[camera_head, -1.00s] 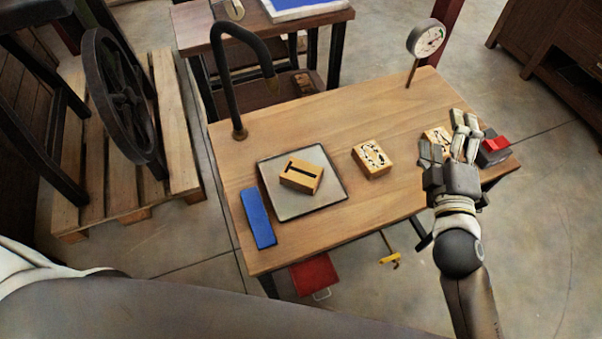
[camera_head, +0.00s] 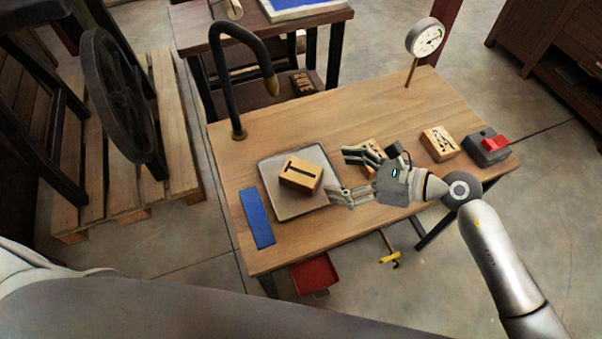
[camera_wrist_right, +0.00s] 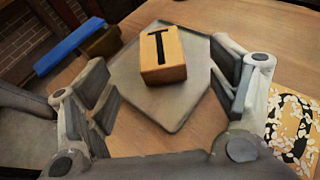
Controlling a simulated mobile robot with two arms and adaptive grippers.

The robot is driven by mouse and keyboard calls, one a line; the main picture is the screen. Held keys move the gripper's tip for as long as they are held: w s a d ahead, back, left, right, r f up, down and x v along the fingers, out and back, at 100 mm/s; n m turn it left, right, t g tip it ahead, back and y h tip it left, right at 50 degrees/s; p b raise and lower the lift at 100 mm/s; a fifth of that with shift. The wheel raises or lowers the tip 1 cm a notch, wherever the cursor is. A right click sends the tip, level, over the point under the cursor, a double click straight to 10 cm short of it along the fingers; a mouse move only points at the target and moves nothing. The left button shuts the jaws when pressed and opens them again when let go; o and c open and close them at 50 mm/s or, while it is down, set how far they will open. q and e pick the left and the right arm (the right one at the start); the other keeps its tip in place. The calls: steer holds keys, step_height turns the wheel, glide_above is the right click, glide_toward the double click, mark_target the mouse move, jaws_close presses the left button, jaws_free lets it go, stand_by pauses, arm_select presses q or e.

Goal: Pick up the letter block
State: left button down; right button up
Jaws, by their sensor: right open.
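The letter block (camera_head: 301,176), wooden with a black T on top, sits on a grey square plate (camera_head: 318,203) on the workbench. In the right wrist view the block (camera_wrist_right: 163,58) lies ahead of and between the spread fingers, on the plate (camera_wrist_right: 150,105). My right gripper (camera_head: 345,175) is open and empty, to the right of the block and apart from it; its fingers (camera_wrist_right: 168,92) also show in the right wrist view. My left gripper is not in view.
A blue bar (camera_head: 258,217) lies left of the plate. A second block (camera_head: 367,152) is partly hidden behind my right gripper. A lamp arm (camera_head: 232,80) and gauge (camera_head: 425,38) rise at the back.

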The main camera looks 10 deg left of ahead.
mark_target(297, 170)
steer(key=shift+a+f, duration=0.2)
steer(key=shift+f, duration=0.05)
steer(key=x, duration=0.5)
steer(key=shift+p, duration=0.4)
steer(key=x, duration=0.4)
steer(key=shift+p, duration=0.4)
steer(key=shift+a+f, duration=0.35)
steer(key=shift+a, duration=0.2)
steer(key=c, duration=1.2)
steer(key=shift+r, duration=0.1)
